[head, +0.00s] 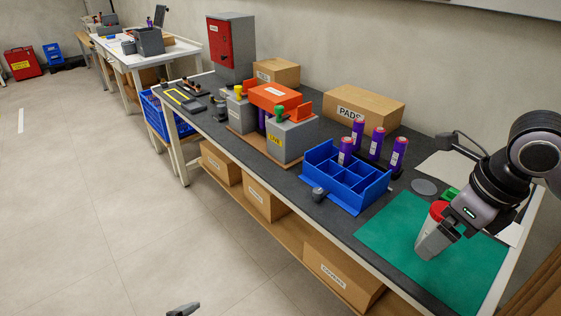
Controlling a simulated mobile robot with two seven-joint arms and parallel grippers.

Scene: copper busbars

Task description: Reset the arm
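My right arm comes in from the right edge, and its gripper (434,244) points down over the green mat (385,238) at the near end of the bench. A small grey tip at the bottom edge looks like part of my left gripper (183,309). The rest of it is out of view, so its state is not visible.
On the dark bench (297,180) stand a blue divided tray (345,180), several purple cylinders (376,143), a grey block marked LIVE (290,141) with an orange piece (276,96), a PADS box (362,107) and a red-doored cabinet (230,45).

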